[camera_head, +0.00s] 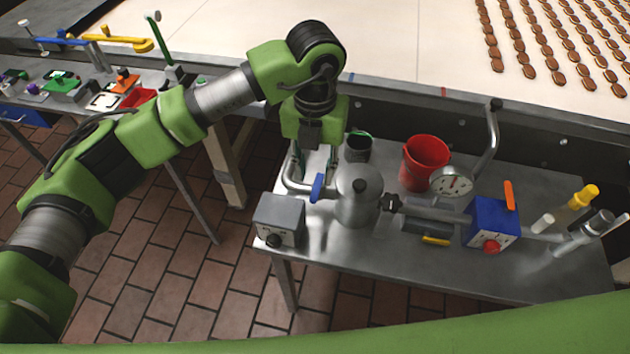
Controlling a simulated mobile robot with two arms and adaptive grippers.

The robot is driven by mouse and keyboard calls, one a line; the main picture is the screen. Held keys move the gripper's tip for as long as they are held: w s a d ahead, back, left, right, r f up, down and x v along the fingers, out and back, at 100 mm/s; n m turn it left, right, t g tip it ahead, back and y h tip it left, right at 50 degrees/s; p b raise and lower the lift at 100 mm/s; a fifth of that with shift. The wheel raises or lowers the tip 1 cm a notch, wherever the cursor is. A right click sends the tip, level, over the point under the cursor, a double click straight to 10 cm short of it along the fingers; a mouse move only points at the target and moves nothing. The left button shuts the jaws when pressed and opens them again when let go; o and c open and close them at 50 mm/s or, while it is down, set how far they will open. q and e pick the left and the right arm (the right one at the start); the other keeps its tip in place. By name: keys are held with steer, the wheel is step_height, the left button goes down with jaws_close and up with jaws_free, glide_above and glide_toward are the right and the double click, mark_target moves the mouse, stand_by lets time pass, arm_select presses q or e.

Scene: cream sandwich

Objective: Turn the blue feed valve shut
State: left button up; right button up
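The blue feed valve handle (317,187) sits on the bent grey pipe at the left of the metal kettle (358,195) on the steel table. The handle stands roughly upright in the picture, across the pipe. My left gripper (315,162) points down just above and behind the handle. Its two fingers are spread apart with nothing seen between them. I cannot tell whether a finger touches the pipe or handle. My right gripper is not in view.
A grey box with a black knob (279,220) stands left of the kettle. A dark cup (357,147), a red bucket (425,162), a dial gauge (451,182) and a blue box (491,222) crowd the table (350,249). A conveyor with biscuits (531,72) runs behind.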

arm_select(q)
step_height(320, 180, up, 6)
steer(key=shift+f, duration=0.1)
stand_by(0.5)
